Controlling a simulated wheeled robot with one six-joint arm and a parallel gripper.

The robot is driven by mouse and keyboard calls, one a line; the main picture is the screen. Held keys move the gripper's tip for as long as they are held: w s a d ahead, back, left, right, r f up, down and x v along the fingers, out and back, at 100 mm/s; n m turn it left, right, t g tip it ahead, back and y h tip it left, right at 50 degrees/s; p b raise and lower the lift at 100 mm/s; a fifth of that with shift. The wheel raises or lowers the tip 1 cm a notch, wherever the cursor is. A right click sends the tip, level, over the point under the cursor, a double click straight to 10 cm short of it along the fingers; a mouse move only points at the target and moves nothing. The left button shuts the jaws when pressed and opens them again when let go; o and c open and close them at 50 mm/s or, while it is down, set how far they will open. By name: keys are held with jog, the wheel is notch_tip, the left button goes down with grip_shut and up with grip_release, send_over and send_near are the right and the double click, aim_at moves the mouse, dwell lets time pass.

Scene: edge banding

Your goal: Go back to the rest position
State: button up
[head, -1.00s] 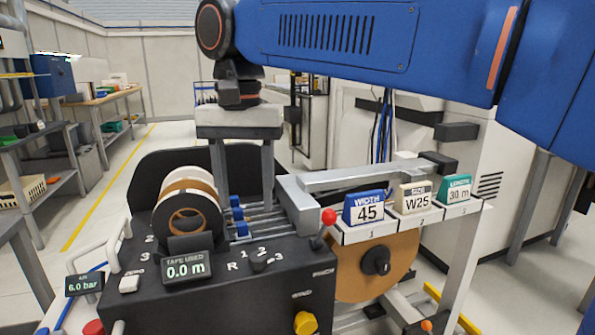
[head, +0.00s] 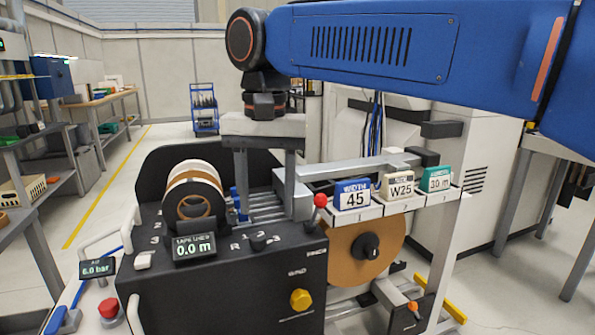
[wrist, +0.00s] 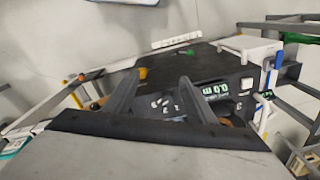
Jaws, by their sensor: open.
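My gripper (head: 266,202) hangs from the blue arm with its two grey fingers pointing down, spread apart and empty. In the head view it is over or in front of the black edge banding machine (head: 225,275), between the tape roll (head: 193,200) and the sign cards; its exact height is hard to tell. In the wrist view, the open fingers (wrist: 158,76) reach toward the black machine top (wrist: 160,105) with nothing between them. The tape-used display (head: 194,248) reads 0.0 m.
Cards stand on the right ledge: blue WIDTH 45 (head: 352,194), beige W25 (head: 398,187) and green 30 m (head: 438,179). A red-knobbed lever (head: 320,200) stands left of them. A large brown roll (head: 350,260) hangs below. The floor with a yellow line at left is clear.

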jog(key=s+d+f+t, duration=0.1)
jog(key=d+f, duration=0.3)
jog(key=d, duration=0.6)
jog(key=d+f+t, duration=0.1)
jog(key=d+f, duration=0.4)
jog(key=d, duration=0.5)
jog(key=s+d+f+t, duration=0.1)
jog(key=s+d+f, duration=0.4)
jog(key=d+f, duration=0.2)
jog(key=s+d+f+t, duration=0.1)
jog(key=s+d+f, duration=0.4)
jog(key=d+f, duration=0.2)
jog(key=shift+d+f+n+t, duration=0.25)
jog(key=shift+f+n+t, duration=0.05)
jog(key=shift+f, duration=0.65)
jog(key=shift+c, duration=0.6)
